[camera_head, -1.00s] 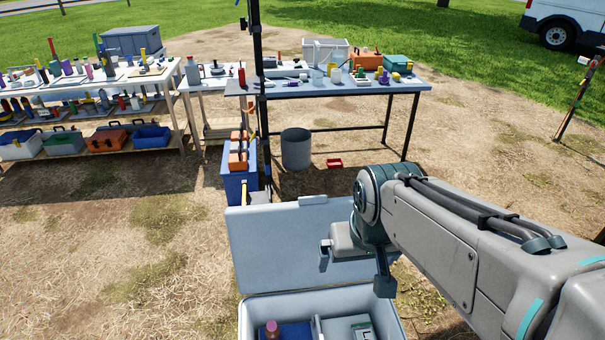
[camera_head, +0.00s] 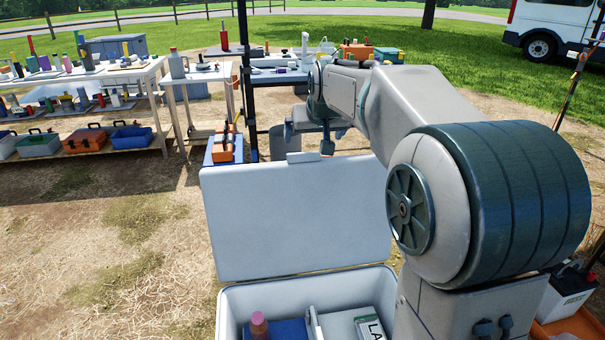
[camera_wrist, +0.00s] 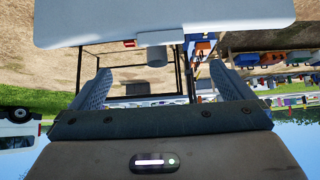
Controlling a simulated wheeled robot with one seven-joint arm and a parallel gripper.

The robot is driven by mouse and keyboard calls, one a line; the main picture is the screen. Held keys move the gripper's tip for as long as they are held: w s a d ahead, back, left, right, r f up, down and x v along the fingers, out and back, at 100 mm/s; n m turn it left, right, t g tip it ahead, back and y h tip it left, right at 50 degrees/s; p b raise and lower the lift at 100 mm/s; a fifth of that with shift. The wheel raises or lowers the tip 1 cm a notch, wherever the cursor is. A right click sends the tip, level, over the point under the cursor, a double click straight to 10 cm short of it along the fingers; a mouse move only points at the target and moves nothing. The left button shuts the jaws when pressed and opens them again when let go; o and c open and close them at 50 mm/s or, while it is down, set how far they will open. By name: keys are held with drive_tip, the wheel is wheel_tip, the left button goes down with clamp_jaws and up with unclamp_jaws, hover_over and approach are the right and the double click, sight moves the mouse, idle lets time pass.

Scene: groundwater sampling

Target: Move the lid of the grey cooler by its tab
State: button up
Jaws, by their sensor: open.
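The grey cooler (camera_head: 228,302) stands open at the bottom of the head view. Its pale lid (camera_head: 290,225) is raised, nearly upright, at the back. The small tab (camera_head: 300,157) is at the middle of the lid's top edge; it also shows in the wrist view (camera_wrist: 160,38) on the edge of the lid (camera_wrist: 110,20). My gripper (camera_head: 308,140) is just above the top edge, near the tab. In the wrist view the fingers of my gripper (camera_wrist: 160,88) are wide apart, with nothing between them, and the tab lies beyond them, apart from both.
Inside the cooler are a pink-capped bottle (camera_head: 258,325), a blue item and a labelled white box (camera_head: 369,326). Behind the lid stand a blue bin with an orange case (camera_head: 223,148), a dark post (camera_head: 246,80) and loaded tables. Bare ground lies to the left.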

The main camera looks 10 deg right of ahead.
sight(305, 153)
drive_tip(key=shift+t, duration=0.4)
drive_tip(key=b+x, duration=0.2)
drive_tip(key=x, duration=0.4)
drive_tip(key=b+x, duration=0.2)
drive_tip(key=x, duration=0.4)
drive_tip(key=b+x, duration=0.2)
drive_tip(key=x, duration=0.4)
drive_tip(key=shift+w+r, duration=0.35)
drive_tip(key=shift+w, duration=0.1)
drive_tip(key=c, duration=1.1)
drive_tip(key=shift+d, duration=0.1)
